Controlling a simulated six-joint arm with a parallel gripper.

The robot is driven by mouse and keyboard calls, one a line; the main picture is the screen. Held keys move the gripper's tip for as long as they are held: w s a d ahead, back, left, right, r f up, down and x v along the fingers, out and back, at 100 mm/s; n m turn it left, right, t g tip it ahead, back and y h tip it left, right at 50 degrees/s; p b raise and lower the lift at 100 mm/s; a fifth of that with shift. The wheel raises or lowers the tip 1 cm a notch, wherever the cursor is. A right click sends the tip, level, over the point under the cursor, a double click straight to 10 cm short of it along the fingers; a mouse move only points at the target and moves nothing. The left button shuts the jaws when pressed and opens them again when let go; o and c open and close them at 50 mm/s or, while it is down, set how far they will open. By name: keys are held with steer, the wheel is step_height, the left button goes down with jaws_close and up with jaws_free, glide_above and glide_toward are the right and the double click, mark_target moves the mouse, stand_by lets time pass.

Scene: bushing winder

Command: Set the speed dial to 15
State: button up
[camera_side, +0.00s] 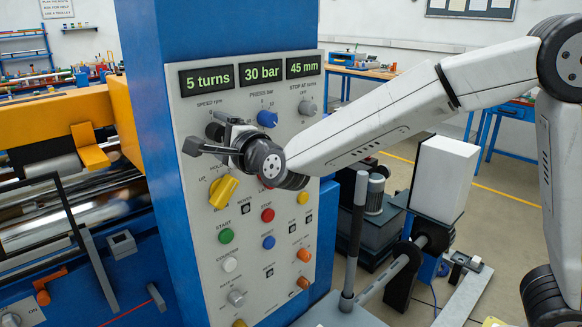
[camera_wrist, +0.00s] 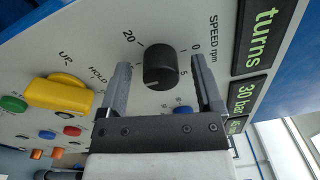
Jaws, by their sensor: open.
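The speed dial (camera_wrist: 160,66) is a dark round knob on the grey panel, marked "SPEED rpm", with 20, 0 and 5 legible around it in the wrist view. In the side view it sits at the upper left of the panel, partly hidden behind my gripper (camera_side: 205,136). My gripper (camera_wrist: 162,72) is open. In the wrist view one finger shows on each side of the dial, with a visible gap on both sides. A small pale mark shows low on the dial's face, but I cannot read its setting for certain.
Green displays (camera_side: 250,73) above read 5 turns, 30 bar and 45 mm. A blue press dial (camera_side: 267,118) and a grey stop dial (camera_side: 307,107) lie to the right. A yellow selector (camera_side: 223,191) is just below my gripper, with several coloured buttons lower down.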

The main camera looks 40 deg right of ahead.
steer(key=shift+s, duration=0.1)
steer(key=s, duration=0.7)
steer(key=shift+s, duration=0.3)
steer(key=shift+f, duration=0.15)
steer(key=s+d+f+n+g+y, duration=0.1)
steer(key=s+d+f+n+g, duration=0.2)
steer(key=f+n, duration=0.4)
steer(key=s+d+f+n+g+y, duration=0.15)
steer(key=d+f+n+g, duration=0.3)
steer(key=f, duration=0.45)
steer(key=s+d+f+n+g+h, duration=0.1)
steer(key=s+d+f+n+g, duration=0.3)
steer(key=s, duration=0.2)
steer(key=s+d+f+n+g+h, duration=0.1)
steer(key=s+d+f+n+g, duration=0.2)
steer(key=s, duration=0.4)
step_height(320, 180, down, 2)
steer(key=shift+d+f+n+g, duration=0.2)
steer(key=shift+d+n+g, duration=0.3)
steer(key=shift+n, duration=0.45)
steer(key=shift+a, duration=0.1)
